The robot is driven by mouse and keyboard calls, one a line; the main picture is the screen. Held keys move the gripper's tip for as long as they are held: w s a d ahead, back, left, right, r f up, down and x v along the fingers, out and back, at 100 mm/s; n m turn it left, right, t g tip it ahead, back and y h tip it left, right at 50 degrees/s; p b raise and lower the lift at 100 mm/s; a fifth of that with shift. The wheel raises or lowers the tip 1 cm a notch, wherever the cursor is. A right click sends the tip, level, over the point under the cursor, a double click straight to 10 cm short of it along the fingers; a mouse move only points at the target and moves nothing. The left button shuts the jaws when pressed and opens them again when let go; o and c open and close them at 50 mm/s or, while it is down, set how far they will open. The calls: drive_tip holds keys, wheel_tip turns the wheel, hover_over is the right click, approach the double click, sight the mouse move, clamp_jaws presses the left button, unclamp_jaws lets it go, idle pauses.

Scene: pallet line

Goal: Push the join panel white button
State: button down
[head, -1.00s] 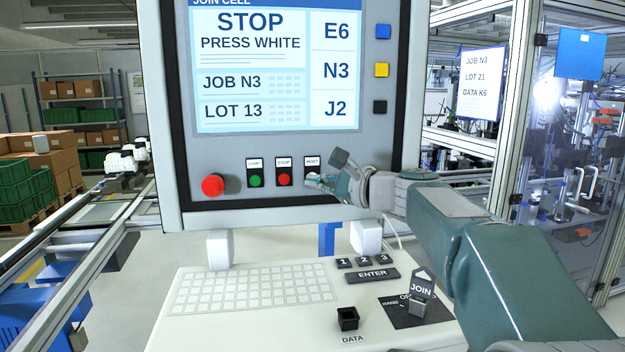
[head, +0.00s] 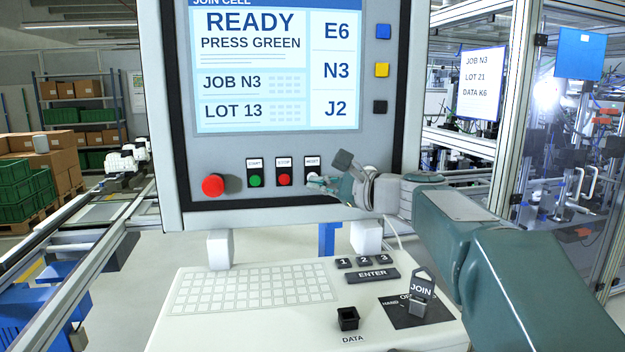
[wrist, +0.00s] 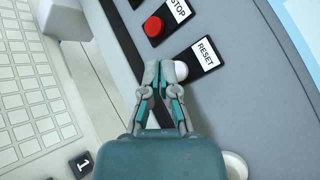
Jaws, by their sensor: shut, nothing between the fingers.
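The join panel (head: 275,160) stands upright ahead of me, its screen (head: 275,75) reading "READY PRESS GREEN". The white button (wrist: 181,70) sits beside the RESET label in the wrist view; in the head view my gripper partly hides it. My gripper (head: 318,184) is shut and empty, with its fingertips at the white button. In the wrist view its fingertips (wrist: 163,68) overlap the button's near edge; whether they still touch it I cannot tell. The green button (head: 256,181) and red button (head: 284,179) are to the left.
A large red knob (head: 213,185) is at the panel's lower left. A conveyor rail (head: 75,245) runs on the left.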

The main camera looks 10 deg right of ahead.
drive_tip(key=shift+s, duration=0.15)
drive_tip(key=s, duration=0.5)
drive_tip(key=shift+a, duration=0.2)
idle(0.3)
idle(0.5)
